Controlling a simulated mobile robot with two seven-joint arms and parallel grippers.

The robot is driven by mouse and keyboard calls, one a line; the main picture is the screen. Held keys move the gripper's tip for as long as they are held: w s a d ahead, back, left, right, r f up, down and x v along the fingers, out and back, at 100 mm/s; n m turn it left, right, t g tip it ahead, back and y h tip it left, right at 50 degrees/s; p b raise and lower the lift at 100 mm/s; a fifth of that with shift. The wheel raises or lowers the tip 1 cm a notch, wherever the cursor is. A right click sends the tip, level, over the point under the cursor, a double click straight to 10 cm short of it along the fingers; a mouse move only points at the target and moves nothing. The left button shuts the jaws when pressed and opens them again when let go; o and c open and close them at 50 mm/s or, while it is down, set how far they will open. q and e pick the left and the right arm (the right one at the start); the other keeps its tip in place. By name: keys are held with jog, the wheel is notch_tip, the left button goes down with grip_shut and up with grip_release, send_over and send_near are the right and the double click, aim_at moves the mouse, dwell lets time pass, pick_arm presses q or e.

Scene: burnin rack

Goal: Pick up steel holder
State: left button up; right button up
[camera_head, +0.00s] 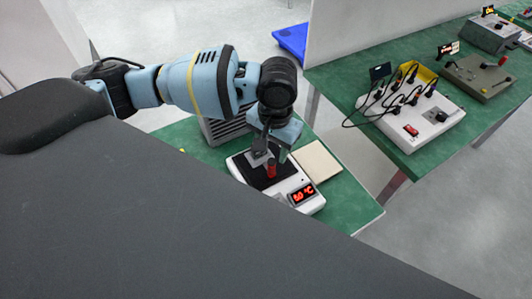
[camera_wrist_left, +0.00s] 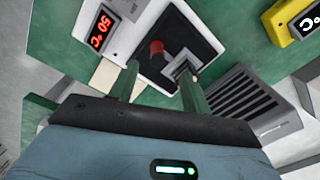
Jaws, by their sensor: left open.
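A small grey metal piece, which looks like the steel holder (camera_head: 260,158), sits on the black top of a white heater unit (camera_head: 313,207) with a red 50 °C display. In the left wrist view the steel holder (camera_wrist_left: 181,65) lies close to the tip of the right-hand finger; I cannot tell whether they touch. A red knob or handle (camera_head: 271,171) stands beside it and also shows in the left wrist view (camera_wrist_left: 157,47). My left gripper (camera_head: 268,148) is open above the heater, its fingers (camera_wrist_left: 160,72) pointing at the plate. My right gripper is out of view.
A beige pad (camera_head: 318,162) lies beside the heater on the green table (camera_head: 358,208). A grey vented box (camera_head: 222,130) stands behind it. Another green bench (camera_head: 399,158) holds a white box with black cables (camera_head: 425,128) and other devices. A gap separates the tables.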

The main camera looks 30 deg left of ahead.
aim_at(272, 161)
pick_arm(q)
jog(key=shift+s+d+f, duration=0.1)
jog(key=shift+s+f, duration=0.15)
jog(key=shift+f, duration=1.2)
jog(key=f, duration=0.3)
jog(key=f+b, duration=0.1)
jog(key=shift+w+f, duration=0.3)
jog(key=shift+f, duration=0.1)
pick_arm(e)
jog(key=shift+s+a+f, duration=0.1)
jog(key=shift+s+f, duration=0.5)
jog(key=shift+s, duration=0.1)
pick_arm(q)
grip_shut()
jog(key=shift+r, duration=0.1)
